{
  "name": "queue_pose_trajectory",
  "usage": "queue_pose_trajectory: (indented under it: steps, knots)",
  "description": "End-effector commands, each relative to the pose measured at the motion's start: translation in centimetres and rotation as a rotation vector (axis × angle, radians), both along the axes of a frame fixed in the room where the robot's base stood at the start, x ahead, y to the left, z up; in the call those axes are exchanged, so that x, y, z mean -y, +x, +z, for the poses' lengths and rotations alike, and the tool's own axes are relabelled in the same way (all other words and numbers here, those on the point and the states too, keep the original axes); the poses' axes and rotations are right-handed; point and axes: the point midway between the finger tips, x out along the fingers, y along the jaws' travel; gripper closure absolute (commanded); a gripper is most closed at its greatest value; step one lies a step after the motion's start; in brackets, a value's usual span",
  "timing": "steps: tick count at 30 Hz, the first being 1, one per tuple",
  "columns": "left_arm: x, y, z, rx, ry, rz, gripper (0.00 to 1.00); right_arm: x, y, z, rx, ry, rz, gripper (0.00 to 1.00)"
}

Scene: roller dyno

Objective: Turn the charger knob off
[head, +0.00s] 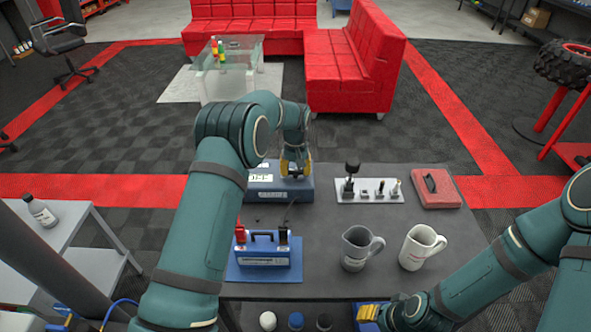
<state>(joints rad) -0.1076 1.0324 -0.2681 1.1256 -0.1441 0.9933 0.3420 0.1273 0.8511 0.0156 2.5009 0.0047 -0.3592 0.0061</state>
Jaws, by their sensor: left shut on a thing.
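The charger (265,190) is a blue box with a lit pale display on its left side, at the back left of the dark table. My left gripper (295,172) reaches down to the right part of its front and is shut there on the charger knob. The knob itself is hidden behind the yellow fingers, so I cannot tell its setting. My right gripper (368,314) is low at the table's front edge, far from the charger. Its fingers are too small and partly cut off to tell whether they are open.
A blue battery (262,252) with red and black clamps sits on a blue mat in front of the charger.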

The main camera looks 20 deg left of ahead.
Motion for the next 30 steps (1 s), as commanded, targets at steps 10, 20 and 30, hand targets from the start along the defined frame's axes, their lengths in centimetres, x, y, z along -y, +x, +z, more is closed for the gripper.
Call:
queue_pose_trajectory:
  steps: [10, 20, 30]
  knots:
    - [0.0, -0.1, -0.2, -0.003, 0.000, 0.002, 0.38, 0.0, 0.0, 0.0, 0.000, 0.000, 0.000, 0.53]
    - [0.0, 0.0, 0.0, -0.001, 0.000, 0.001, 0.22, 0.0, 0.0, 0.0, 0.000, 0.000, 0.000, 0.53]
    - [0.0, 0.1, 4.1, 0.003, 0.000, 0.001, 0.22, 0.0, 0.0, 0.0, 0.000, 0.000, 0.000, 0.53]
